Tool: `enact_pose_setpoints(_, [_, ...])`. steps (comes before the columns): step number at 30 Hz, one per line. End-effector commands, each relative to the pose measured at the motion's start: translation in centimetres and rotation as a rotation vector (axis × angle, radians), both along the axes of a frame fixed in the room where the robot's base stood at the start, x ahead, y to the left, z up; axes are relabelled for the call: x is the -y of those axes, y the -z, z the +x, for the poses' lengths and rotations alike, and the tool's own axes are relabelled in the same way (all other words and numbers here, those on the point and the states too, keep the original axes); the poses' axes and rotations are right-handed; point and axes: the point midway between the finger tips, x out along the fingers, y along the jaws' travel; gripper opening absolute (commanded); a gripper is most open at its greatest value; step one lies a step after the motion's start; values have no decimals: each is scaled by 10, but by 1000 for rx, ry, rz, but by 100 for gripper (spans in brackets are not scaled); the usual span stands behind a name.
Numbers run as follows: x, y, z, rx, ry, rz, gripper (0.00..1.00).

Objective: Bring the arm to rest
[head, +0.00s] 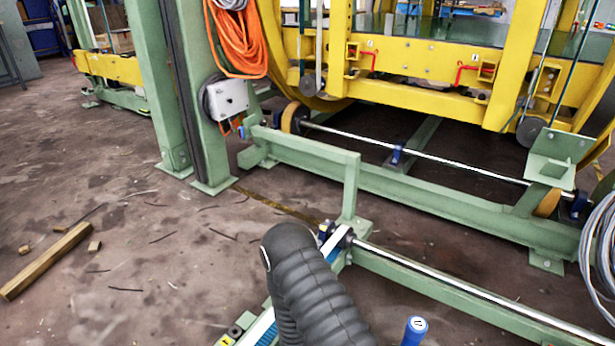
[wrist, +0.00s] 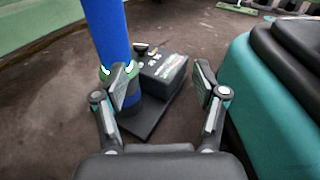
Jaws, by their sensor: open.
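My gripper (wrist: 164,78) shows in the wrist view with its two fingers spread wide apart. Nothing is held between the fingers. The brown floor (wrist: 190,38) lies beyond them. My gripper cannot be made out in the head view.
In the head view, the yellow ring machine (head: 420,62) stands at the back right on a green frame (head: 430,200). A green post (head: 165,90) carries a coiled orange cable (head: 238,40). A wooden beam (head: 48,260) lies on the left floor. Open floor (head: 160,240) lies left of centre.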

Motion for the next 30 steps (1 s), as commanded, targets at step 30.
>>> enact_pose_setpoints(30, [-74,-205,-37,604,778,663,71])
